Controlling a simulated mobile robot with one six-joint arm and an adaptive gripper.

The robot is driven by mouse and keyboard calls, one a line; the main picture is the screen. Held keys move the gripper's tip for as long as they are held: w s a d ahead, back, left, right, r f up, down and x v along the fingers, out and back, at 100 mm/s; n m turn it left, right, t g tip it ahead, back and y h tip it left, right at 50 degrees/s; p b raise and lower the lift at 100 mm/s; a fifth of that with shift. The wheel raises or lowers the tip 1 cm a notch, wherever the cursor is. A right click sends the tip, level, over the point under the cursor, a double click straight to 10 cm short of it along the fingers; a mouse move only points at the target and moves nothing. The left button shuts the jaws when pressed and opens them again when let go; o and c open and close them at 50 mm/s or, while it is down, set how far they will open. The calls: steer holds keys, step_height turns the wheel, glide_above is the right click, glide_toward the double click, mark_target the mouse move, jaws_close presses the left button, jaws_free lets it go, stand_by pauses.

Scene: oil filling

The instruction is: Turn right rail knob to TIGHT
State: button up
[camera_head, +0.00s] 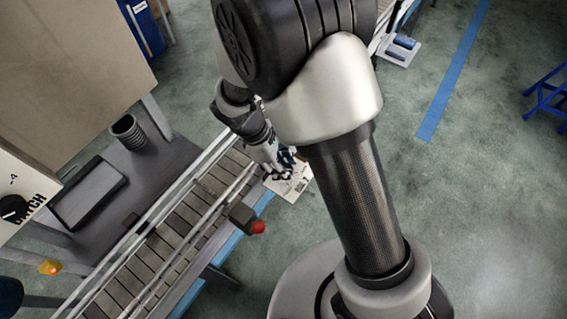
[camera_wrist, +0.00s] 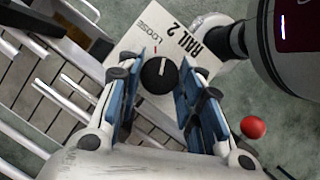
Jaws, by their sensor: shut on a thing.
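A black round knob (camera_wrist: 159,76) with a white pointer line sits on a white panel (camera_wrist: 132,45) marked "RAIL 2" and "LOOSE". In the wrist view the pointer line is roughly upright in the picture. My gripper (camera_wrist: 162,82) has its blue-padded fingers on both sides of the knob and is shut on it. No "TIGHT" word shows in the wrist view. In the head view my gripper (camera_head: 281,170) is at the white panel (camera_head: 294,186) beside the conveyor, and the knob is too small or hidden to make out.
A slatted conveyor (camera_head: 170,245) with metal rails runs beside the panel. A grey table (camera_head: 150,165) carries a dark tray (camera_head: 88,194) and cup (camera_head: 128,131).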

steer(key=m+g+p, duration=0.1)
steer(key=m, duration=0.2)
steer(key=shift+w+m+y, duration=0.15)
steer(key=shift+m+y, duration=0.15)
steer(key=shift+m, duration=0.1)
steer(key=m+g+y, duration=0.1)
steer(key=m, duration=0.2)
steer(key=shift+d+m+p, duration=0.1)
steer(key=shift+m+p, duration=0.2)
steer(key=shift+p, duration=0.05)
steer(key=m+g+y, duration=0.1)
steer(key=m, duration=0.2)
steer(key=shift+w+d+m, duration=0.1)
steer(key=shift+m, duration=0.2)
steer(key=shift+m+g+y+p, duration=0.35)
steer(key=shift+m+y, duration=0.35)
steer(key=shift+m, duration=0.9)
steer(key=o, duration=1)
steer(key=shift+o, duration=0.2)
steer(key=shift+r, duration=0.1)
